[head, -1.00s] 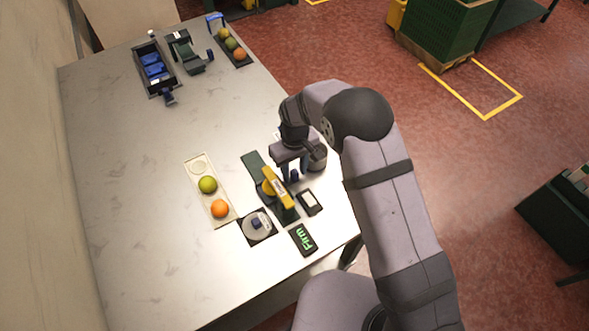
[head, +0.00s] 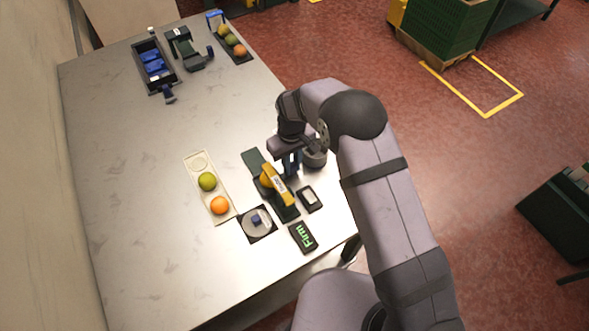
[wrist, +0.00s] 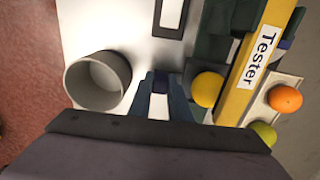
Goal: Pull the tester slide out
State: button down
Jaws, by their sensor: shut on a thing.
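The tester is a yellow bridge (head: 278,186) over a dark green base (head: 252,160), and its "Tester" label is readable in the wrist view (wrist: 258,58). A yellow fruit (wrist: 207,88) sits close beside the bridge, and in the head view (head: 266,182) it is partly covered by the bridge. My gripper (wrist: 160,84) is shut on a small dark blue knob (wrist: 160,87) between its fingertips, on the cup's side of the tester.
A grey cup (wrist: 98,80) stands beside my gripper. A pale tray (head: 196,164) holds a green and an orange fruit. Near the tester are a "Firm" display (head: 303,237), a dial (head: 257,223) and a small black box (head: 309,198). The table's left middle is clear.

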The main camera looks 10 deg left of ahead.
jog(key=w+a+b, duration=0.3)
jog(key=w+a, duration=0.1)
jog(key=shift+w+a, duration=0.35)
jog(key=c, duration=1.6)
grip_release()
jog(key=shift+c, duration=0.2)
notch_tip(320, 180, up, 7)
jog(key=b, duration=0.2)
jog(key=shift+r, duration=0.2)
